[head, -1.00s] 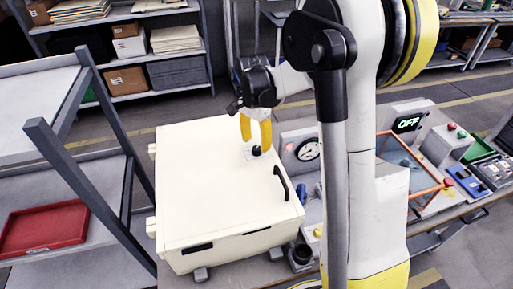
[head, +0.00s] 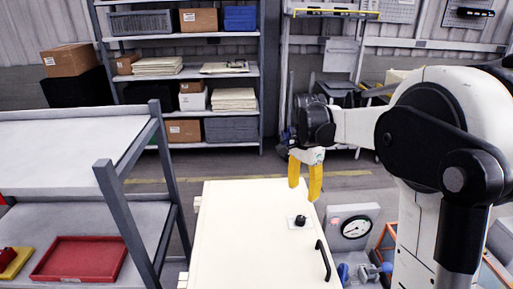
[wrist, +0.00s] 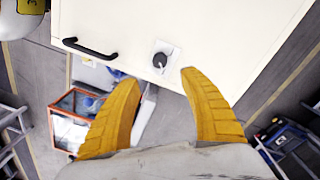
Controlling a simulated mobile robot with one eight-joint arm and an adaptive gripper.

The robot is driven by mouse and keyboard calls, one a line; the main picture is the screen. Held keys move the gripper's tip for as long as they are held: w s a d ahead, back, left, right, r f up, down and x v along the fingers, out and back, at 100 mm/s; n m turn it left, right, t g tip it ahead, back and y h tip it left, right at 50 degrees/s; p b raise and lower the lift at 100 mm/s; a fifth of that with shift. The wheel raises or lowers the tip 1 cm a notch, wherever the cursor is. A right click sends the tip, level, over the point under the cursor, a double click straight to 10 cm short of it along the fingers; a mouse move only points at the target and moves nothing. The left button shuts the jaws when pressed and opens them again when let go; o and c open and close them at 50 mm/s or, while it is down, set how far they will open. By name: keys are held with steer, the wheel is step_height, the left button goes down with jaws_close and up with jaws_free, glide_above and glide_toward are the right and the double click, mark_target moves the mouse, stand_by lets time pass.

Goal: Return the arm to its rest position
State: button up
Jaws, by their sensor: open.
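My gripper (head: 305,178) has yellow fingers and hangs pointing down above the far part of the cream cabinet top (head: 235,230). Its fingers are apart with nothing between them, as the wrist view (wrist: 161,84) also shows. The black knob (head: 300,220) on its pale plate stands on the cabinet, apart from the fingertips. In the wrist view the knob (wrist: 160,60) lies beyond the fingertips. My white and black arm fills the right side of the head view.
A black handle (head: 323,260) is on the cabinet's right part. A round gauge (head: 354,228) stands right of the cabinet. At left is a grey rack (head: 130,175) with a red tray (head: 82,258). Shelves (head: 185,75) with boxes stand behind, with open floor before them.

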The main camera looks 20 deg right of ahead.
steer(key=s+a+f+n+t+b, duration=0.1)
steer(key=s+a+n+t+b, duration=0.1)
steer(key=s, duration=0.4)
steer(key=s+a+f+n+t+b, duration=0.2)
steer(key=s+a+n+t+b, duration=0.1)
steer(key=s+a+n, duration=0.2)
steer(key=s+a+f+n+t+b, duration=0.1)
steer(key=s+a+n, duration=0.3)
steer(key=s, duration=0.5)
steer(key=shift+s+f+n+t+b, duration=0.2)
steer(key=shift+n+t+b, duration=0.25)
steer(key=shift+n, duration=0.25)
steer(key=shift+s+f+n+t+b, duration=0.1)
steer(key=shift+f+n+t+b, duration=0.1)
steer(key=shift+n+t+b, duration=0.4)
steer(key=shift+w, duration=0.1)
